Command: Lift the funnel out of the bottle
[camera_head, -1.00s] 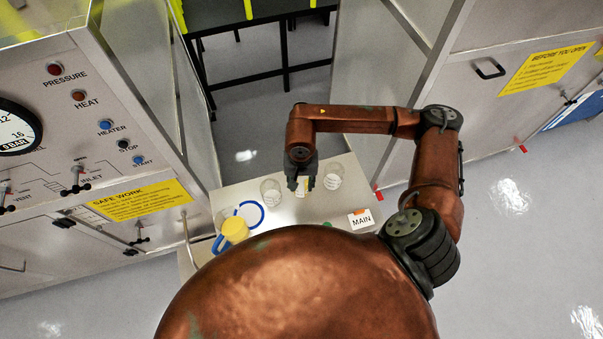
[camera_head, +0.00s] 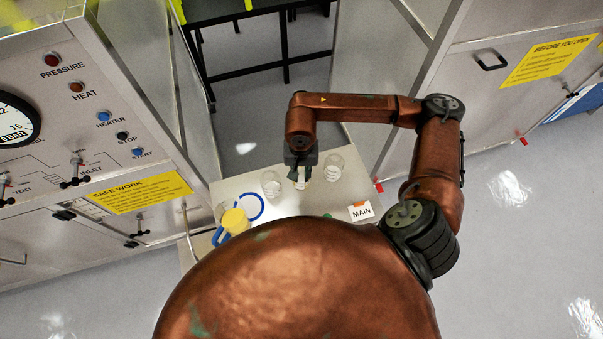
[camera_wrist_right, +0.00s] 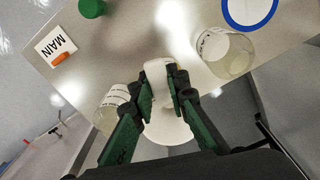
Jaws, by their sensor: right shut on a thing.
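My right gripper (camera_head: 300,174) is over the table between two clear beakers. In the right wrist view its green fingers (camera_wrist_right: 163,90) are shut on a white piece that I take for the funnel. A wide round white part of the funnel (camera_wrist_right: 168,132) shows between the fingers, nearer the camera. A narrower white body (camera_wrist_right: 158,69), which looks like the bottle, shows past the fingertips. The fingers hide where the two meet, so I cannot tell whether the funnel is still inside the bottle. My left gripper is not in view.
One beaker (camera_head: 271,186) is close left of the gripper, another (camera_head: 335,168) close right. A yellow-topped jug (camera_head: 235,221) and a blue-rimmed white disc (camera_head: 250,206) are at the left. A MAIN card (camera_head: 361,211) and a green object (camera_head: 327,215) lie nearer. Steel cabinets flank the table (camera_head: 300,203).

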